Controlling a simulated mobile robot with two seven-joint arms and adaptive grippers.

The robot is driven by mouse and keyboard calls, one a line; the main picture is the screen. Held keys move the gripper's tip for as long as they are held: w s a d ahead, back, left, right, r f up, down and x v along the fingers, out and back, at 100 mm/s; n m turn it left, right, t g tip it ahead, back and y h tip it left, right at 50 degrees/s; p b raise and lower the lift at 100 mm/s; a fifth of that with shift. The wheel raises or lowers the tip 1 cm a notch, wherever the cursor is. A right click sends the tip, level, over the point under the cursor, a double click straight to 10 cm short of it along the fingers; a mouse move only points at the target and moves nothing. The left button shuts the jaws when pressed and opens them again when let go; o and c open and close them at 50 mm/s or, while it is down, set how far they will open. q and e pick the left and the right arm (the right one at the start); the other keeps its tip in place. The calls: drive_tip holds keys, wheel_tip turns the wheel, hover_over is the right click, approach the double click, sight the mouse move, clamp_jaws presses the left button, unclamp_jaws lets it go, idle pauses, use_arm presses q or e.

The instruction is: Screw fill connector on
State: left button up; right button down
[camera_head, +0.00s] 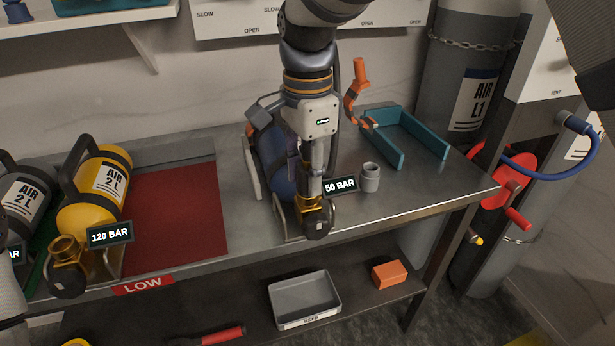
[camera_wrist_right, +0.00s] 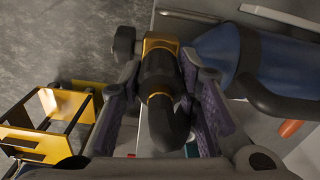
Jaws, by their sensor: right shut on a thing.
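A blue cylinder (camera_head: 284,182) lies in a cradle on the bench, with a brass valve and black knob (camera_head: 318,217) at its front end. In the right wrist view the brass valve (camera_wrist_right: 160,42) is beside the blue cylinder (camera_wrist_right: 228,52). My right gripper (camera_head: 311,184) points down over the valve. In its wrist view the right gripper (camera_wrist_right: 160,88) is shut on a black curved piece with a gold band, seemingly the fill connector (camera_wrist_right: 163,118). The connector meets the valve or lies just against it; whether the threads engage cannot be told. My left gripper is out of view.
A grey cup (camera_head: 370,177) and a "50 BAR" label (camera_head: 340,186) are close to the right of the valve. A teal tray (camera_head: 436,143) stands farther right. A blue hose (camera_head: 540,171) hangs at right.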

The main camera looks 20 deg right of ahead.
drive_tip(key=c, duration=1.2)
unclamp_jaws()
drive_tip(key=shift+o, duration=0.2)
